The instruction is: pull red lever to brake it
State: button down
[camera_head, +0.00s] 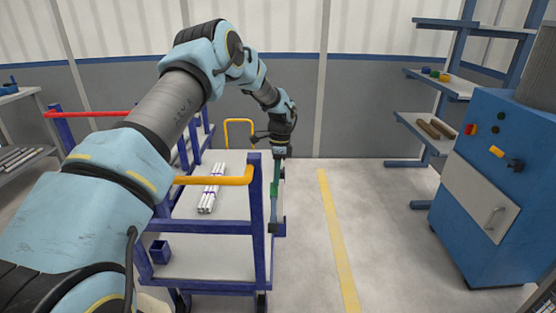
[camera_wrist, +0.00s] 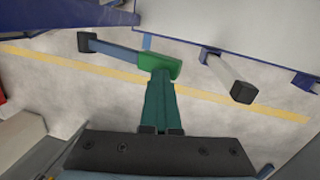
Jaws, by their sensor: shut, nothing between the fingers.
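A lever (camera_head: 273,207) is at the cart's right side. In the wrist view its green hub (camera_wrist: 150,64) carries a blue-grey arm (camera_wrist: 115,49) with a dark end, pointing left; no red shows on it. My gripper (camera_head: 276,170) is above the lever, fingers pointing down. In the wrist view its dark teal fingers (camera_wrist: 161,74) are shut together, with tips at the green hub. Whether they touch it cannot be told. The fingers partly hide the hub.
The blue cart (camera_head: 205,226) has yellow rails and a red bar (camera_head: 95,114) at the far left. White pipes (camera_head: 211,188) lie on it. A blue machine (camera_head: 492,185) and a shelf (camera_head: 440,85) stand right. Floor (camera_head: 375,225) right of the cart is clear.

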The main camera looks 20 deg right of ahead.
jog(key=w+d+r, duration=0.2)
jog(key=r, duration=0.3)
jog(key=w+d+r, duration=0.1)
jog(key=w+r, duration=0.1)
jog(key=r, duration=0.4)
jog(key=shift+w+d+b, duration=0.35)
jog(key=shift+b, duration=0.1)
jog(key=shift+r, duration=0.1)
